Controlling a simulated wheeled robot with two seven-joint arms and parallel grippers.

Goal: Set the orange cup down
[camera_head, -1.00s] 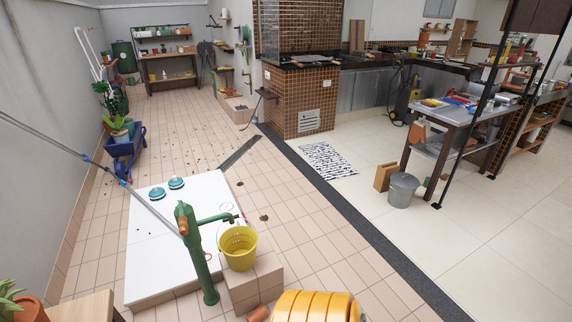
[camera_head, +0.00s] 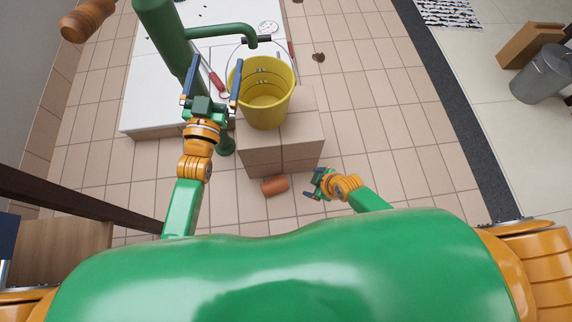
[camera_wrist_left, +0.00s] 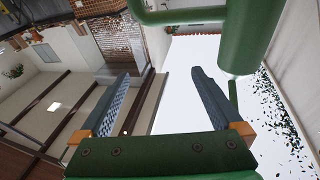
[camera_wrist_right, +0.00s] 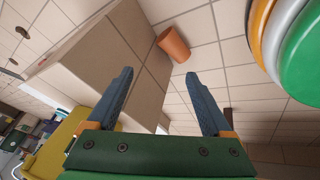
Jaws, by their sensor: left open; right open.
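An orange terracotta cup (camera_head: 274,186) lies on its side on the tiled floor, in front of the tiled block. It also shows in the right wrist view (camera_wrist_right: 173,45), beyond the fingertips. My right gripper (camera_head: 314,185) is open and empty, to the right of the cup and apart from it. My left gripper (camera_head: 212,80) is open and empty, raised in front of the green pump and left of the yellow bucket. No cup shows in the left wrist view, where its fingers (camera_wrist_left: 158,78) stand apart.
The yellow bucket (camera_head: 264,95) stands on the tiled block (camera_head: 282,148) under the spout of the green pump (camera_head: 160,30). A grey bin (camera_head: 543,75) stands at the far right. The floor right of the block is clear.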

